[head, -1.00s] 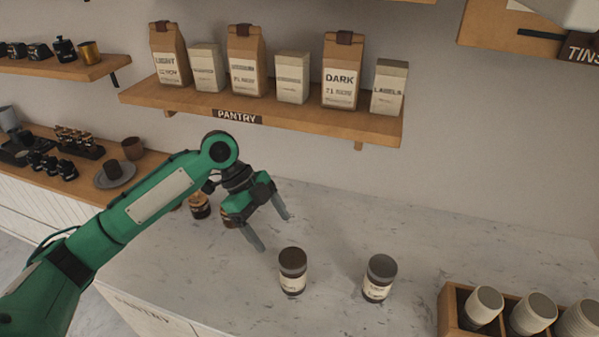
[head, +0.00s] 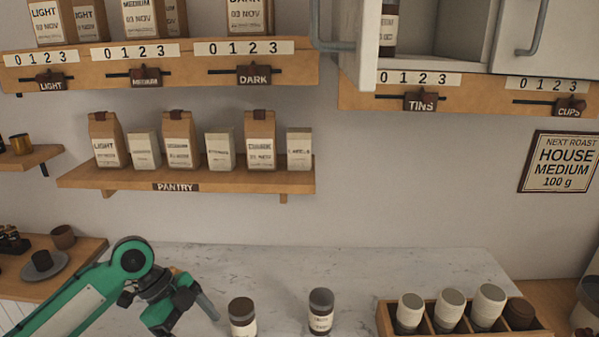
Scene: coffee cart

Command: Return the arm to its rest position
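My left arm comes in from the lower left. Its green and dark gripper (head: 188,320) is low in the head view, over the left part of the marble counter (head: 275,270). Its fingers are spread and nothing shows between them; the nearer finger is partly cut off by the bottom edge. Two dark-lidded jars with pale labels, a left jar (head: 243,321) and a right jar (head: 320,314), stand upright on the counter to the right of the gripper, apart from it. My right gripper is not in view.
A wooden crate (head: 393,328) with several cups stands at the right. The pantry shelf (head: 130,176) holds bags and boxes. Above are a label shelf (head: 110,62) and a cabinet with its door (head: 353,40) open. A saucer (head: 62,266) with a cup is at left.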

